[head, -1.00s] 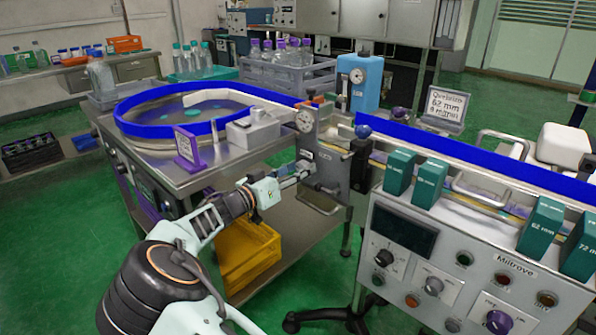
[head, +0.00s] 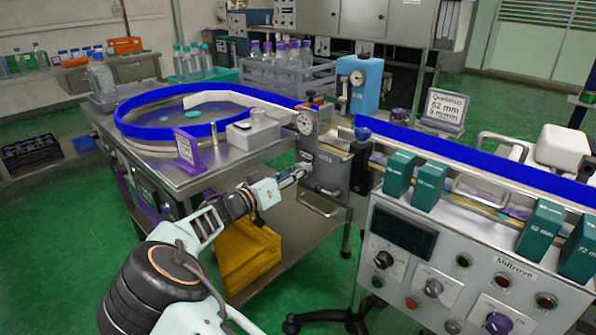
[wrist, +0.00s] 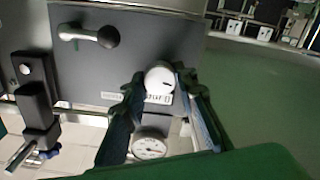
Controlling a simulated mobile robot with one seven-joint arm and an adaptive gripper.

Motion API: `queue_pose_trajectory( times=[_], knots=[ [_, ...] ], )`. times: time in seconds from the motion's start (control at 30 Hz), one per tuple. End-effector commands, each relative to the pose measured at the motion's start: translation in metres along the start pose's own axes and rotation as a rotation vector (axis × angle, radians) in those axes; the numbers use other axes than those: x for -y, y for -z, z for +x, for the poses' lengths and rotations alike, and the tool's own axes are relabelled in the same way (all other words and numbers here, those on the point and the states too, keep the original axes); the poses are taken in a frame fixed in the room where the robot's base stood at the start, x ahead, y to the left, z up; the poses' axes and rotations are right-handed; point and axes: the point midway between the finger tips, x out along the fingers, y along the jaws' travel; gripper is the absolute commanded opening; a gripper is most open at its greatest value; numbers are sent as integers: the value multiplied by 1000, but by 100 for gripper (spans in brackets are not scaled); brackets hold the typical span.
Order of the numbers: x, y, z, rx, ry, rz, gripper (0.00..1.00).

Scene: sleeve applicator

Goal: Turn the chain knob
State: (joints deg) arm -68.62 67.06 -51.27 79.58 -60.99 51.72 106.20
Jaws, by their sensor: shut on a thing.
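A round white knob (wrist: 159,77) with a short dark mark sits on the face of a dark grey housing (wrist: 80,75). My gripper (wrist: 158,76) has one finger on each side of it in the wrist view and is shut on it. A small label beside the knob is partly hidden and cannot be read for sure. In the head view my gripper (head: 300,172) is against the left side of the housing (head: 328,170), and the knob itself is hidden there.
A dial gauge (wrist: 150,147) lies close to the fingers; it also shows above the housing (head: 305,121). A lever with a round end (wrist: 95,36) sticks out nearby. A control panel (head: 465,275) stands at right. Green floor is free at left.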

Motion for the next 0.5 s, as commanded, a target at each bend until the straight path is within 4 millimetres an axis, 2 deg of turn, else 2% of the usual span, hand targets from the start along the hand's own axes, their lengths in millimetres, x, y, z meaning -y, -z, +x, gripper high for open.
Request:
queue_pose_trajectory(
  times=[0.5],
  knots=[
    [0,1,0,2,0,-467,2]
  ],
)
